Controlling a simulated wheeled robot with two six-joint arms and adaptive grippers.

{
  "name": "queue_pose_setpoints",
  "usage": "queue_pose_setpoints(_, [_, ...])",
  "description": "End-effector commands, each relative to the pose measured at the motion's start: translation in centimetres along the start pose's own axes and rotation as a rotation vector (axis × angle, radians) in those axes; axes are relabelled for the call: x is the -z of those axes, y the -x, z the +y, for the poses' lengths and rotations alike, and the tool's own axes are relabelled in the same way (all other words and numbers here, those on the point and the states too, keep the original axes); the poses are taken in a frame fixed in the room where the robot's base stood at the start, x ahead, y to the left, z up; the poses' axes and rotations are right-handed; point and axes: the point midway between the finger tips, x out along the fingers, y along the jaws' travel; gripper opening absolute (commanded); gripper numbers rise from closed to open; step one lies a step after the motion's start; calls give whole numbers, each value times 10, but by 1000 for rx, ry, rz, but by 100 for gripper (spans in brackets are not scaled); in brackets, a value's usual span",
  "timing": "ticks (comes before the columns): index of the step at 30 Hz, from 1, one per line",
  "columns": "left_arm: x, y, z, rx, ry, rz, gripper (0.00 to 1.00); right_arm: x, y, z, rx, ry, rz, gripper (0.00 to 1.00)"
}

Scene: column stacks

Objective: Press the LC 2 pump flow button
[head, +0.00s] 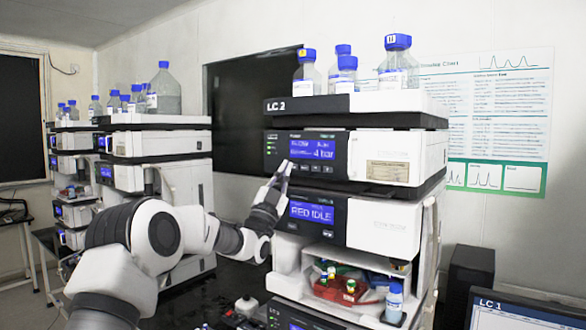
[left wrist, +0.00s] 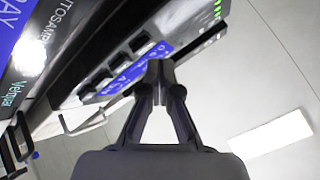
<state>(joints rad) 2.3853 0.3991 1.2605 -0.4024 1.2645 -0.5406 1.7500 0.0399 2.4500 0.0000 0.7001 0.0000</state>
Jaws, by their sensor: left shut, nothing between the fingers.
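The LC 2 stack stands at the centre right of the head view. Its pump module (head: 384,158) is the upper one, with a lit blue display (head: 313,147) reading 4 bar and a row of small dark buttons (head: 315,169) under it. My left gripper (head: 285,166) is shut and empty, its fingertips at the left end of that row. Whether they touch a button I cannot tell. In the left wrist view the closed fingertips (left wrist: 160,70) overlap the edge of a blue display (left wrist: 130,69), beside several dark buttons (left wrist: 115,64). My right gripper is out of view.
Below the pump is a module with a blue display (head: 311,212), then an open bay with a red tray (head: 340,290). Blue-capped bottles (head: 397,62) stand on top. Another stack (head: 155,145) stands to the left, and an LC 1 monitor (head: 525,312) at lower right.

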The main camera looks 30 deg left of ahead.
Motion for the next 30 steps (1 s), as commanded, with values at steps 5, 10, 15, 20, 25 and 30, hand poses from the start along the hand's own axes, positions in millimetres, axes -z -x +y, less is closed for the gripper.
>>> queue_pose_setpoints(5, [0, 0, 0, 0, 0, 0, 0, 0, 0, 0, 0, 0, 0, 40])
queue_pose_setpoints(10, [-3, -3, 3, 0, 0, 0, 0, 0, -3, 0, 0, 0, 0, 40])
queue_pose_setpoints(15, [-4, -6, 4, 1, 1, 0, 0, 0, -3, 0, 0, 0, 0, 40])
queue_pose_setpoints(20, [-4, -6, 4, 0, 1, 0, 0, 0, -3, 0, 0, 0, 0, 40])
queue_pose_setpoints(25, [-4, -6, 4, 0, 0, 0, 0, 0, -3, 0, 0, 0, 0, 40])
queue_pose_setpoints(30, [-5, -8, 5, 0, 0, 0, 0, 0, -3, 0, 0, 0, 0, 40])
